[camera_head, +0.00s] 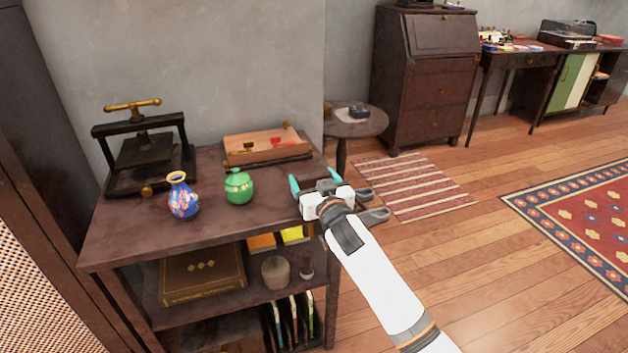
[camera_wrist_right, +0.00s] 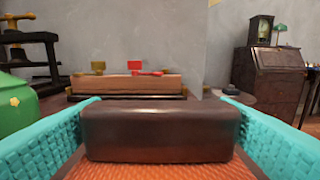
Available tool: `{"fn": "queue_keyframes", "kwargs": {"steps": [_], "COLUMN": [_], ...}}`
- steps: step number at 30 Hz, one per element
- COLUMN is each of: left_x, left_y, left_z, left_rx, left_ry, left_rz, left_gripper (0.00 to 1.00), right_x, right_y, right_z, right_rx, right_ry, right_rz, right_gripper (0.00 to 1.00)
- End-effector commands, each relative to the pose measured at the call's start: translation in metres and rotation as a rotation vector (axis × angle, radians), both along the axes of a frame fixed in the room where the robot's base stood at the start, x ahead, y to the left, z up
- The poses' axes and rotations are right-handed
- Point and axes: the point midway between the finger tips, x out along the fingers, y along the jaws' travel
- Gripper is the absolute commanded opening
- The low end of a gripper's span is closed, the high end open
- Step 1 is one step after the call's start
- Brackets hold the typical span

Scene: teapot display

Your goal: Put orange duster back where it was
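The orange duster, with a dark brown block and an orange textured part (camera_wrist_right: 165,172), sits between the teal fingers of my right gripper (camera_wrist_right: 163,100) in the right wrist view. The fingers lie against both of its sides. In the head view my right gripper (camera_head: 312,180) is over the right end of the dark wooden shelf unit's top (camera_head: 220,222). The duster is hardly discernible there. On the shelf below, an orange item (camera_head: 262,241) lies beside a yellow item (camera_head: 294,234); both are partly hidden by the top. My left gripper is not in view.
A blue vase (camera_head: 182,197), a green pot (camera_head: 239,187), a black press (camera_head: 140,150) and a wooden box (camera_head: 265,147) stand on the top. The lower shelf holds a brown book (camera_head: 202,276) and a round container (camera_head: 275,272). The top's front right is clear.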

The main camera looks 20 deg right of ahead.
Motion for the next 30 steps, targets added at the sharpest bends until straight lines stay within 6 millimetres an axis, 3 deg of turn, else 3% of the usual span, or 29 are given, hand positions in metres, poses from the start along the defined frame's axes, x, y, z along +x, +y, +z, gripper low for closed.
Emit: {"fn": "queue_keyframes", "kwargs": {"steps": [3,14,30], "left_x": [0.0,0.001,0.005], "left_y": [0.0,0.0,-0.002], "left_z": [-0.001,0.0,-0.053], "left_rx": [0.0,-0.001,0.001], "left_ry": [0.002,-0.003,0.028], "left_rz": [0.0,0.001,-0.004], "left_gripper": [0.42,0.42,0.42], "right_x": [0.0,-0.001,-0.1], "right_y": [0.0,0.0,-0.004], "right_z": [0.0,0.003,0.002], "right_rx": [0.0,0.0,0.001], "right_ry": [0.0,0.0,0.002], "right_rz": [0.0,0.0,0.0], "right_gripper": [0.99,0.99,0.99]}}
